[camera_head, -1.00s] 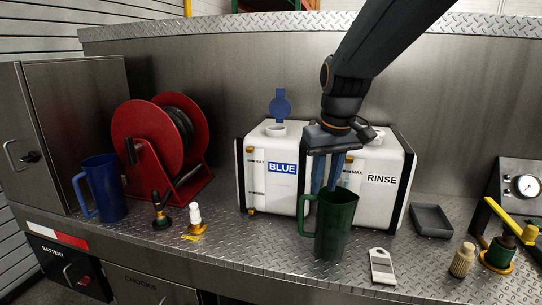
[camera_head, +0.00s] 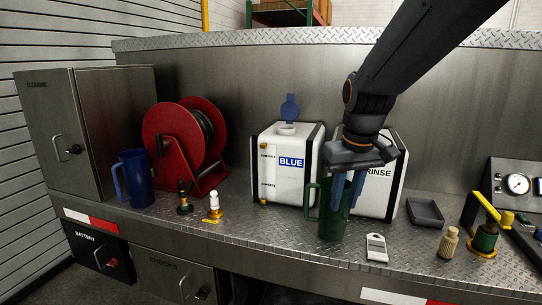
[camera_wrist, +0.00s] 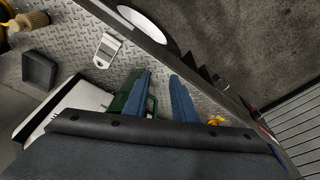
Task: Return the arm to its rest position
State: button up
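My gripper (camera_head: 348,206) hangs pointing down over the green jug (camera_head: 327,222) on the bench. Its two blue fingers stand apart with nothing between them that I can make out. In the head view they overlap the upper right part of the jug. In the wrist view my gripper (camera_wrist: 162,78) shows the same gap over the tread plate. Part of the green jug shows there beside the left finger, mostly hidden. My arm reaches in from the upper right.
The BLUE tank (camera_head: 286,180) has its blue cap raised. The RINSE tank (camera_head: 385,190) is partly hidden behind my gripper. A blue jug (camera_head: 136,180), a red hose reel (camera_head: 180,140), a grey tray (camera_head: 425,213), a white tag (camera_head: 376,248) and several fittings stand around the bench.

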jog(key=s+d+f+m+g+b, duration=0.1)
jog(key=s+d+f+m, duration=0.1)
jog(key=s+f, duration=1.1)
notch_tip(320, 180, down, 3)
jog(key=shift+s+f+b, duration=0.15)
jog(key=shift+s+b, duration=0.05)
jog(key=shift+b, duration=0.2)
jog(key=shift+d, duration=0.2)
